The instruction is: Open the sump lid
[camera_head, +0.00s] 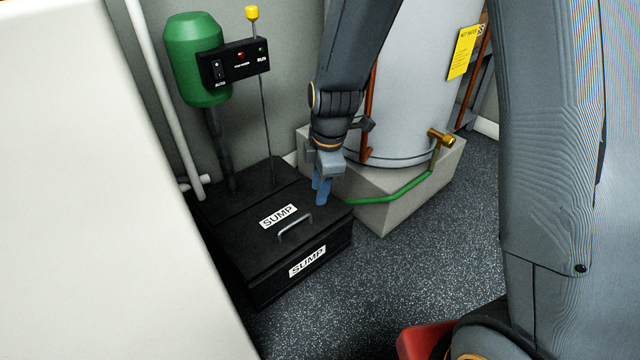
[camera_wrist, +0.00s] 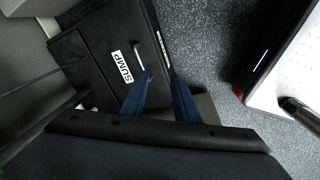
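The black sump box (camera_head: 315,268) sits on the floor with its lid (camera_head: 262,240) lying flat and shut. A grey bar handle (camera_head: 295,227) is on the lid beside a white SUMP label; the handle also shows in the wrist view (camera_wrist: 138,56). My gripper (camera_head: 321,190) points down near the lid's right back part, behind and right of the handle. In the wrist view its blue fingers (camera_wrist: 160,75) are apart with nothing between them. The left fingertip appears close to the handle's near end, but I cannot tell the height gap.
A grey cylinder heater (camera_head: 405,90) on a concrete block (camera_head: 400,207) is to the right, with a green hose (camera_head: 400,192). Speckled floor (camera_head: 430,270) is clear in front.

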